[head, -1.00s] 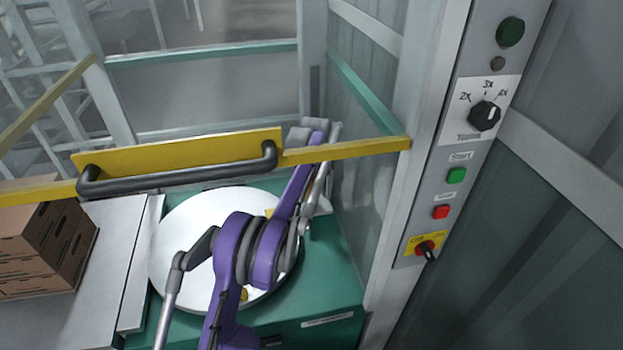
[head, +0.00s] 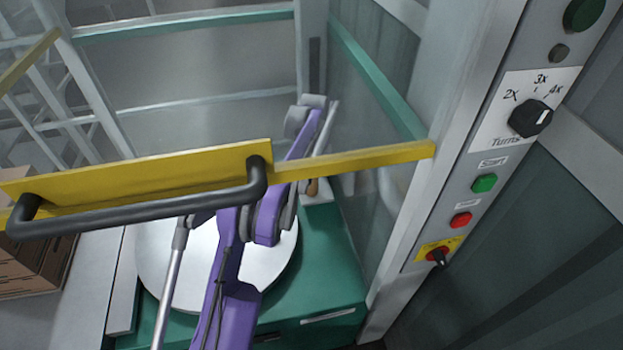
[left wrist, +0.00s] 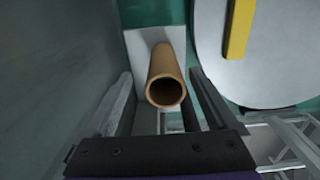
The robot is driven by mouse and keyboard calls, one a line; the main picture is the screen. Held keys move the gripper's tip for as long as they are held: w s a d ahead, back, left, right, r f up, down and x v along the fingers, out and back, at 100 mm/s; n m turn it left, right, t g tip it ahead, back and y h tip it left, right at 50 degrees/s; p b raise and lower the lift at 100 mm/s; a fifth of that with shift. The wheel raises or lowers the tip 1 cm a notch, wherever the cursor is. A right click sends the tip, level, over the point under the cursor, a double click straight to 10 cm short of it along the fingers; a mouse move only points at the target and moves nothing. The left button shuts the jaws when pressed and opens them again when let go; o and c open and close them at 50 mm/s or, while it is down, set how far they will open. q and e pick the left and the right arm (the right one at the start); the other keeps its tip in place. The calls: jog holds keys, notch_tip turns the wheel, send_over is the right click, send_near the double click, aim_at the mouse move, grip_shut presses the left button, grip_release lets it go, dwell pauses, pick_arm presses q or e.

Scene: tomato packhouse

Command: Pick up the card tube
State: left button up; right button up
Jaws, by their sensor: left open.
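The card tube (left wrist: 164,75) is a hollow brown cylinder on a pale plate (left wrist: 137,45), its open end facing the left wrist camera. In the head view only a small brown part of the tube (head: 313,187) shows beside my purple left arm. My left gripper (left wrist: 162,100) is open, with one finger on each side of the tube in the wrist view. I see gaps between tube and fingers; I cannot tell the tube's depth between them. In the head view my arm hides the fingers. My right gripper is not in view.
A yellow guard bar with a black handle (head: 140,208) crosses in front of the arm. A round white turntable (head: 160,255) sits on the green base. A grey-green wall panel (left wrist: 55,70) stands close left of the gripper. Brown cartons (head: 30,265) are at left; a control post (head: 470,200) at right.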

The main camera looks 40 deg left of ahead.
aim_at(312, 178)
pick_arm(q)
jog(key=shift+s+a+f+b, duration=0.1)
jog(key=shift+a+f+b, duration=0.05)
jog(key=shift+f, duration=1.25)
jog(key=shift+a+f+b, duration=0.15)
jog(key=shift+f, duration=1.2)
jog(key=c, duration=1.3)
